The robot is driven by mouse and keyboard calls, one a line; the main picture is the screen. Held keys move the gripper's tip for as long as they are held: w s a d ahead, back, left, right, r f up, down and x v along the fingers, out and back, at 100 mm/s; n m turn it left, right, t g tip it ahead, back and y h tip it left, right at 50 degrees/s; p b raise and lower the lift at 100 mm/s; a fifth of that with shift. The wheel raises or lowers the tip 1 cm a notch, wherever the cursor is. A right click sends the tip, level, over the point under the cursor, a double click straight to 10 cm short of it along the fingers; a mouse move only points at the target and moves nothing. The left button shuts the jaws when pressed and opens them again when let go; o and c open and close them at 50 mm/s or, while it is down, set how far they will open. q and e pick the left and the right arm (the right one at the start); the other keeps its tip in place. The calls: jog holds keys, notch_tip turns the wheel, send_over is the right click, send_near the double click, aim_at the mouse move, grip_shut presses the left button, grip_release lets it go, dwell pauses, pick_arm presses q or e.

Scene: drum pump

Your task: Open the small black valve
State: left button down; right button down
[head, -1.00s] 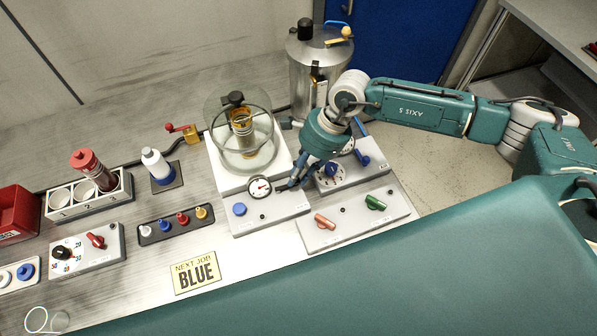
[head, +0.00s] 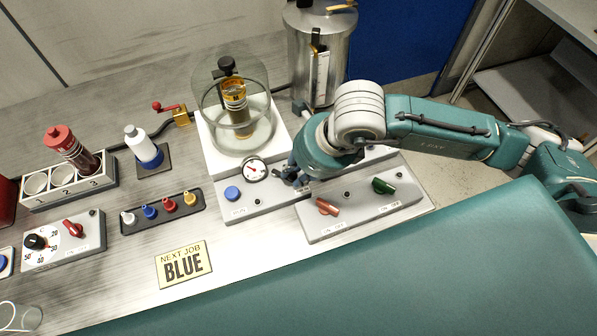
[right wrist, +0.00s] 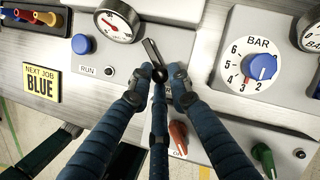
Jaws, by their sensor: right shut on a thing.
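The small black valve (right wrist: 152,52) shows in the right wrist view as a black lever on the pale panel, right of the round gauge. It stands slightly tilted in that view. The fingers of my right gripper (right wrist: 156,84) are closed in around its lower end, and their tips partly hide its base. In the head view my right gripper (head: 291,173) is low over the panel beside the gauge, and the valve cannot be made out behind its fingers. My left gripper is not in view.
Close around are the gauge (head: 255,169), a blue button (head: 232,193), a red switch (head: 327,206) and a green switch (head: 383,186). The BAR dial (right wrist: 260,67) is to the right. A glass vessel (head: 262,107) stands behind. Bare bench surrounds the NEXT JOB BLUE sign (head: 184,265).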

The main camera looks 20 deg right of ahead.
jog(key=m+b, duration=0.1)
jog(key=a+m+h+b, duration=0.1)
jog(key=shift+s+a+f+m, duration=0.2)
jog(key=shift+s+a+m, duration=0.05)
jog(key=shift+s+m, duration=0.15)
jog(key=shift+s+a+r+m+t+h+b, duration=0.15)
jog(key=shift+a+m+t+h+b, duration=0.2)
jog(key=shift+m+b, duration=0.4)
jog(key=shift+s+a+r+m, duration=0.1)
jog(key=shift+a+m, duration=0.25)
jog(key=shift+m, duration=0.4)
jog(key=shift+a+m+h, duration=0.4)
jog(key=shift+m+h, duration=0.15)
jog(key=shift+m, duration=0.45)
jog(key=shift+s, duration=0.1)
jog(key=c, duration=1.9)
grip_release()
jog(key=shift+a, duration=0.1)
